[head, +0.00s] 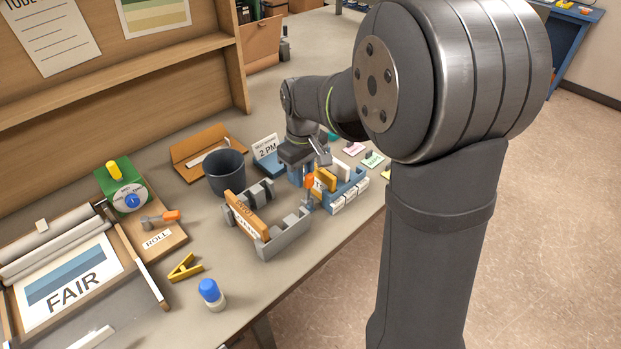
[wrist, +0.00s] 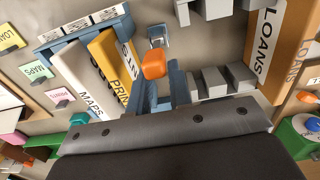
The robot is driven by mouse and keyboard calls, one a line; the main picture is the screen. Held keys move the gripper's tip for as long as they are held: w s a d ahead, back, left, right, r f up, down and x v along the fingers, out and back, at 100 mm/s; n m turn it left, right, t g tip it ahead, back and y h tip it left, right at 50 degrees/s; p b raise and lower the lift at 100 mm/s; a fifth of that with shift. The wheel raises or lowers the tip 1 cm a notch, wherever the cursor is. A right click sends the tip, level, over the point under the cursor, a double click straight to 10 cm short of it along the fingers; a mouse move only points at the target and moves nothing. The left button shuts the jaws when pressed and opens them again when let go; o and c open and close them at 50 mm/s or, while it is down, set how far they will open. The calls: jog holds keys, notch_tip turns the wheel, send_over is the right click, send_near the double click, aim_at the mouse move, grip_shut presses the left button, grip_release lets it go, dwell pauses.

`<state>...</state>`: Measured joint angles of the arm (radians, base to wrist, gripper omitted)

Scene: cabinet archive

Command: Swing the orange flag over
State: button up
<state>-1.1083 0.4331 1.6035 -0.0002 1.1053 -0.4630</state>
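The orange flag (wrist: 154,64) is a small rounded orange piece by a blue-grey bracket (wrist: 156,38) in the wrist view. In the head view the flag (head: 309,181) shows at the left end of the blue file rack (head: 352,182). My gripper (head: 299,178) points down beside that end. In the wrist view two blue fingers of my gripper (wrist: 161,86) stand apart with a gap between them. The flag is just beyond their tips, near the left finger; I cannot tell whether they touch. Nothing is seen held.
The rack holds upright white and yellow folders (wrist: 110,62). A grey rack (head: 283,236) with an orange LOANS folder (head: 246,218) stands close by on the left. A dark cup (head: 225,172) and a 2 PM sign (head: 266,148) are behind it. Small labelled cards lie right of the blue rack.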

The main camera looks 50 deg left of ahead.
jog(key=o, duration=0.4)
jog(key=shift+r, duration=0.1)
notch_tip(320, 180, up, 7)
dwell(0.5)
notch_tip(320, 180, up, 17)
jog(key=shift+r, duration=0.15)
dwell(0.5)
notch_tip(320, 180, down, 19)
dwell(0.8)
jog(key=shift+r, duration=0.15)
